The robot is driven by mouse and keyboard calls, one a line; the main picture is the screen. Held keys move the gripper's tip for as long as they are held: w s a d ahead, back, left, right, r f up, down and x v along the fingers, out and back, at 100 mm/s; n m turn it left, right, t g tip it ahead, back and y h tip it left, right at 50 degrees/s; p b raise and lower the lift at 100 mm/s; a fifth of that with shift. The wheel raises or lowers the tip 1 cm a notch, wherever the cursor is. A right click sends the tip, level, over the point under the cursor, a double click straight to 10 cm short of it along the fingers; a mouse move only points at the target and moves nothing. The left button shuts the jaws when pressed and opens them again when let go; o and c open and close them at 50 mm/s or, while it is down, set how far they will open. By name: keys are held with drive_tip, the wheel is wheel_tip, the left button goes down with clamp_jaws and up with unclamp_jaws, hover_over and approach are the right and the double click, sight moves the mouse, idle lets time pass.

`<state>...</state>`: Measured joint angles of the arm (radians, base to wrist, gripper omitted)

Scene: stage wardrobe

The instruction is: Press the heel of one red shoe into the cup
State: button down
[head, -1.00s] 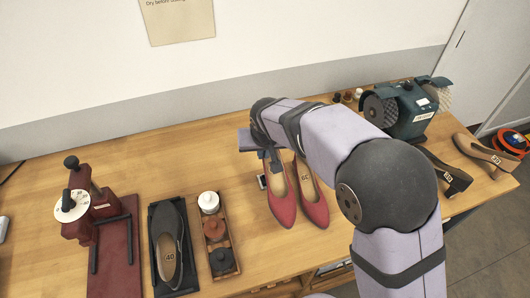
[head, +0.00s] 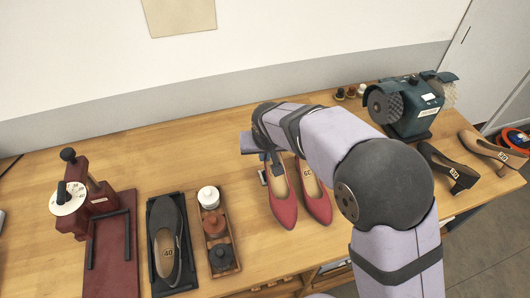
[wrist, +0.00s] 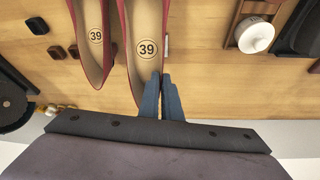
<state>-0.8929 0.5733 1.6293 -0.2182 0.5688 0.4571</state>
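Two red shoes stand side by side on the bench with their toes toward the front, the left one (head: 283,212) and the right one (head: 318,206) in the head view. In the wrist view they show as the shoe at right (wrist: 119,55) and the shoe at left (wrist: 92,70), both marked 39 inside. My gripper (wrist: 161,78) is at the heel end of the head view's left shoe. Its fingers are close together, one on each side of that shoe's rim, and look shut on it. The heels are hidden, and I cannot make out the cup.
To the left stand a tray with several lidded jars (head: 229,262), a dark shoe (head: 166,240) on a black base and a red press (head: 110,262). To the right are a grinder (head: 420,105), a black shoe (head: 455,172) and a tan shoe (head: 484,146). Small dark blocks (wrist: 38,26) lie beside the red shoes.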

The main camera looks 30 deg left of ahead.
drive_tip(key=shift+f+b, duration=0.95)
drive_tip(key=shift+f, duration=0.5)
drive_tip(key=shift+s+d+f+b, duration=0.1)
drive_tip(key=shift+f+b, duration=0.95)
drive_tip(key=shift+f, duration=0.25)
idle(2.9)
drive_tip(key=shift+r, duration=0.15)
drive_tip(key=shift+r+p, duration=1.25)
drive_tip(key=shift+r, duration=0.45)
